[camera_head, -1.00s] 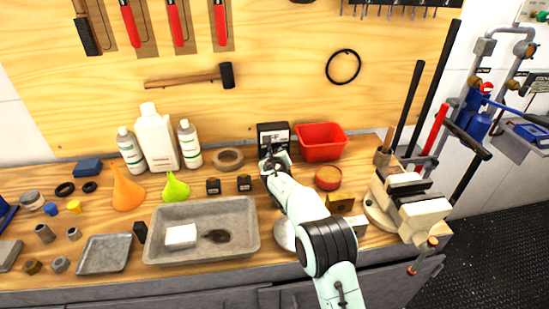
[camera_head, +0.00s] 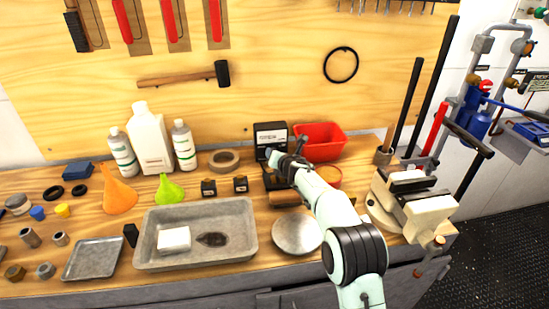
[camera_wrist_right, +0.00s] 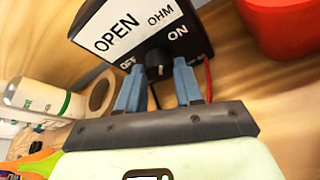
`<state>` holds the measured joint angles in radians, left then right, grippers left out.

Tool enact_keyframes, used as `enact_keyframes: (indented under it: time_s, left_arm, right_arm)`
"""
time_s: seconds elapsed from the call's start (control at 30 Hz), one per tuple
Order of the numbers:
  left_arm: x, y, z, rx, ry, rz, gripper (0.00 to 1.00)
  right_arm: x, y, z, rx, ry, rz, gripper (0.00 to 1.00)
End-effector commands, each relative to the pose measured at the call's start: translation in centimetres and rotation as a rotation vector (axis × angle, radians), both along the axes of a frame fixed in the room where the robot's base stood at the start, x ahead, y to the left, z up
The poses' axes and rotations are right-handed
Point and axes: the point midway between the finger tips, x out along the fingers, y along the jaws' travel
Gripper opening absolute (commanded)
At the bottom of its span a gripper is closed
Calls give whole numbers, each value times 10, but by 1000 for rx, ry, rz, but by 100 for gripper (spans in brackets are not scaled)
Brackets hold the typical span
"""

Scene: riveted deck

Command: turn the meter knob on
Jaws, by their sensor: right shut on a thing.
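The meter (camera_head: 270,135) is a black box with a white face, at the back of the bench. In the right wrist view the meter (camera_wrist_right: 195,25) reads OPEN and OHM, with OFF at the left and ON at the right of its dark knob (camera_wrist_right: 158,66). My right gripper (camera_wrist_right: 158,88) has its two blue fingers on either side of the knob and is shut on it. The exact angle of the knob's pointer is hard to tell. In the head view my right gripper (camera_head: 275,160) is at the meter's lower front. My left gripper is not in view.
A red bin (camera_head: 321,152) stands right beside the meter. A tape roll (camera_head: 226,159) and small black boxes are to its left. A grey tray (camera_head: 240,215) lies in front, and a round metal plate (camera_head: 297,235) is beside my arm. A vise (camera_head: 425,215) stands at right.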

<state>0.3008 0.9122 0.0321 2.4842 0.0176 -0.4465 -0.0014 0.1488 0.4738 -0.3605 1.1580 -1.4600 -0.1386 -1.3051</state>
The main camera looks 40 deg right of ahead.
Motion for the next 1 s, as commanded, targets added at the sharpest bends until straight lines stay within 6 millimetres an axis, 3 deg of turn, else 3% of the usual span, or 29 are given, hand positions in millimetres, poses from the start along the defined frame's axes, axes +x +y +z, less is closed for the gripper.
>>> enact_keyframes:
  time_s: [0.33, 0.87, 0.9, 0.97, 1.0]
  left_arm:
    - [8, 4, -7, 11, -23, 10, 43]
    - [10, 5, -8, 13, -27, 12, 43]
    - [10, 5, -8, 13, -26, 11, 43]
    - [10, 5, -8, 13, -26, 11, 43]
    - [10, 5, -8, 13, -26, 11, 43]
  right_arm:
    - [-1, -1, -1, 116, -63, 0, 5]
    - [-1, -1, -1, 135, -72, 0, 5]
    - [-1, -1, -2, 135, -72, 0, 45]
    - [-1, -1, -2, 134, -72, 1, 61]
    - [-1, -1, -1, 134, -73, 0, 61]
